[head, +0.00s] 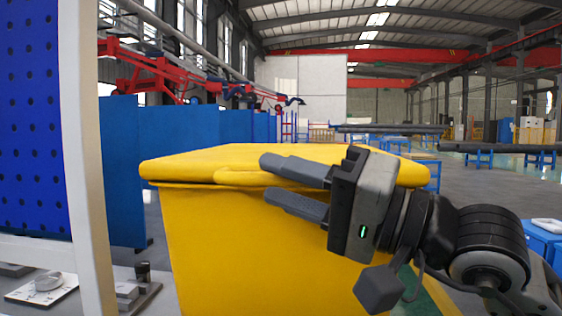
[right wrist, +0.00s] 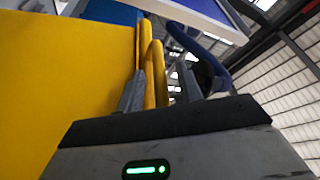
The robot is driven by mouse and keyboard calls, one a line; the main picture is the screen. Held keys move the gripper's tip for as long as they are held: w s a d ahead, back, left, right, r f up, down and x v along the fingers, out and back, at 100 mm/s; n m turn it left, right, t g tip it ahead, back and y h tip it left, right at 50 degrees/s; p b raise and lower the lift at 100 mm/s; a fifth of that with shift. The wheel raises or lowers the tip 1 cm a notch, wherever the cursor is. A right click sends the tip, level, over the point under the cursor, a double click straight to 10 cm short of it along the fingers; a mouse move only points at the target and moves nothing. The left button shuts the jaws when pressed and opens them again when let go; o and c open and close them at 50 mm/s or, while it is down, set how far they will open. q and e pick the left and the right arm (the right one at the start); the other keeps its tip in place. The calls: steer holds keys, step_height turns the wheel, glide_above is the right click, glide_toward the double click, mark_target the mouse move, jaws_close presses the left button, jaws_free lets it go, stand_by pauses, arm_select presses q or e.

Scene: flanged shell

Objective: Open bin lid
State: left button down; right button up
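The yellow bin (head: 225,245) stands in the middle of the head view, its lid (head: 205,160) lying flat across the top. My right gripper (head: 268,178) is at the lid's front edge, coming in from the right. Its two grey fingers are apart, one level with the lid and one lower, in front of the bin wall. In the right wrist view, the yellow lid edge (right wrist: 149,75) shows between the spread fingers (right wrist: 160,72), nearer the left one; I cannot tell whether they touch it. The bin wall (right wrist: 65,80) fills the left side there. My left gripper is not in view.
A blue perforated panel (head: 30,120) with a pale post (head: 85,170) stands close at the left. Below it, a pale shelf holds small metal parts (head: 48,283). Blue partitions (head: 180,130) stand behind the bin. Open floor lies at the back right, with a blue box (head: 543,245) at the right edge.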

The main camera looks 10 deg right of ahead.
steer(key=shift+w+a, duration=0.25)
steer(key=shift+a, duration=0.05)
